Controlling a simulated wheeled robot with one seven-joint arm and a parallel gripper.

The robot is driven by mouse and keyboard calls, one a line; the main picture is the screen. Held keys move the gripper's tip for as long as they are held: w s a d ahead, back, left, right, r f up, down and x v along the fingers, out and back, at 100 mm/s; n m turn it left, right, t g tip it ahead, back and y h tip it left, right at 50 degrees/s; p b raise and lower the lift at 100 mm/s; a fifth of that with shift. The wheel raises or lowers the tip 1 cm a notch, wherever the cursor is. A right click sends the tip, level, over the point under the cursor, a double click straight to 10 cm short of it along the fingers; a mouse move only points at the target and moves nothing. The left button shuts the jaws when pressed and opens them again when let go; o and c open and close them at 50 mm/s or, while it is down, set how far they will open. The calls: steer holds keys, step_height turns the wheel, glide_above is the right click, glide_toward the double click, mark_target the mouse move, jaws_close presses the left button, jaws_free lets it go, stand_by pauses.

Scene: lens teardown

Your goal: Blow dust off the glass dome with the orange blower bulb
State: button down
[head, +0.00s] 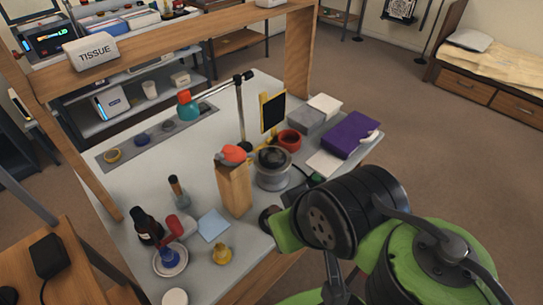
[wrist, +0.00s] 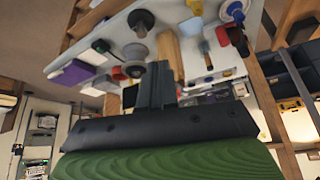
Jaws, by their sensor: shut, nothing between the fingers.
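The orange blower bulb (head: 235,153) rests on top of an upright wooden block (head: 236,188) on the workbench. Just right of it in the head view, a dark glass dome (head: 273,157) sits on a round grey stand (head: 272,179). In the wrist view my gripper (wrist: 157,76) is shut and empty, its dark fingers together. The wooden block (wrist: 169,52) shows behind the fingers, and the grey stand (wrist: 134,54) beside them. I cannot make out the bulb there. In the head view my arm hides the fingers. Dust is too small to tell.
A lamp stand (head: 239,110) and a yellow-framed dark panel (head: 272,110) stand behind the dome. A red ring (head: 289,139) and purple box (head: 350,134) lie to the right. A dark bottle (head: 147,226), blue cloth (head: 213,225) and yellow bulb-shaped item (head: 221,255) occupy the near left.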

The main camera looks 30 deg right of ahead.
step_height(320, 180, up, 8)
steer(key=p, duration=0.5)
steer(key=shift+f+p, duration=0.2)
steer(key=shift+p, duration=0.2)
step_height(320, 180, up, 5)
steer(key=p, duration=0.4)
stand_by(0.4)
